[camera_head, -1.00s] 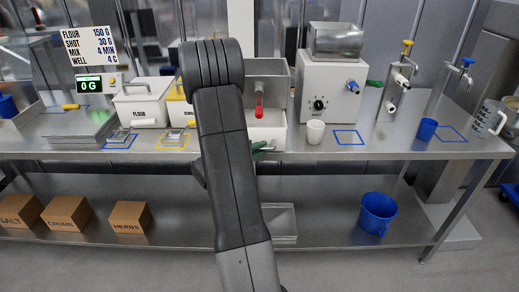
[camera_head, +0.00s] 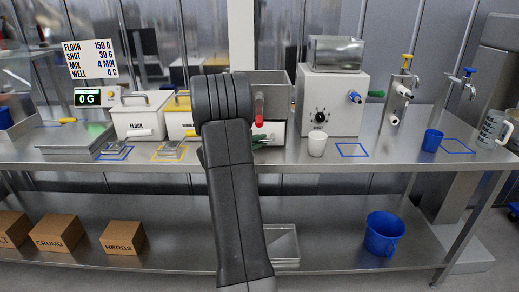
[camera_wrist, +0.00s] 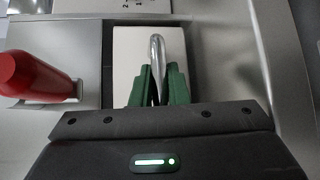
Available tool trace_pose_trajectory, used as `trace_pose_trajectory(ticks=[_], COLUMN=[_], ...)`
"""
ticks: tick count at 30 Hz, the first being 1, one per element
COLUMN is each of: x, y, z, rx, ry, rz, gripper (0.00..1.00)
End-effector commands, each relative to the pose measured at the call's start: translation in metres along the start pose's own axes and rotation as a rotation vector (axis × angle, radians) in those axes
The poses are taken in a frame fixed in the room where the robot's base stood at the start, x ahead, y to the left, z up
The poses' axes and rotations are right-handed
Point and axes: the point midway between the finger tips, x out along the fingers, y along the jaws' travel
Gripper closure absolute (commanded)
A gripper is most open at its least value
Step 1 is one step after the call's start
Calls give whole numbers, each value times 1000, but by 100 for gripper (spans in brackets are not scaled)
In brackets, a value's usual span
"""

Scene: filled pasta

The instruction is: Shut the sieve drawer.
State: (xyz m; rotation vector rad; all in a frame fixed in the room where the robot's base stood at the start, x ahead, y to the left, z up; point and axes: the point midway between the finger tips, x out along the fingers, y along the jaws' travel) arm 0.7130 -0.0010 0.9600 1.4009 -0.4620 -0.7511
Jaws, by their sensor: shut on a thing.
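The sieve unit (camera_head: 271,88) is a grey box with a red handle (camera_head: 259,106) at the back of the counter, partly hidden by my arm. The white drawer front (camera_head: 279,130) shows low on it; in the wrist view it is a pale panel (camera_wrist: 131,55) with a metal loop handle (camera_wrist: 156,44). My gripper (camera_wrist: 158,80) has green fingers shut on this loop, one on each side. In the head view, a bit of green finger (camera_head: 262,140) shows at the drawer. How far the drawer stands out is hard to tell.
The red handle (camera_wrist: 35,77) is close to my gripper's left. A white cup (camera_head: 317,144) and a mixer with a dial (camera_head: 328,100) stand to the right. The flour bin (camera_head: 140,119) and a yellow-marked bin (camera_head: 181,117) stand to the left.

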Motion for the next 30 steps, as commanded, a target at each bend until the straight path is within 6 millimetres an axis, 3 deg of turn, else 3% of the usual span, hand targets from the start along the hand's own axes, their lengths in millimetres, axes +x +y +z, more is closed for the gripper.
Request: trace_pose_trajectory(ticks=[7, 8, 10, 11, 22, 26, 30], x=[0, 0, 0, 0, -7, -27, -60], y=[3, 3, 3, 3, 2, 2, 1], z=[-2, -2, -2, -2, -1, -2, -2], rx=[3, 3, 3, 3, 3, 3, 3], ry=[5, 5, 5, 4, 3, 7, 8], rz=[4, 4, 4, 3, 3, 4, 4], gripper=[100, 80, 66, 64, 64, 64, 64])
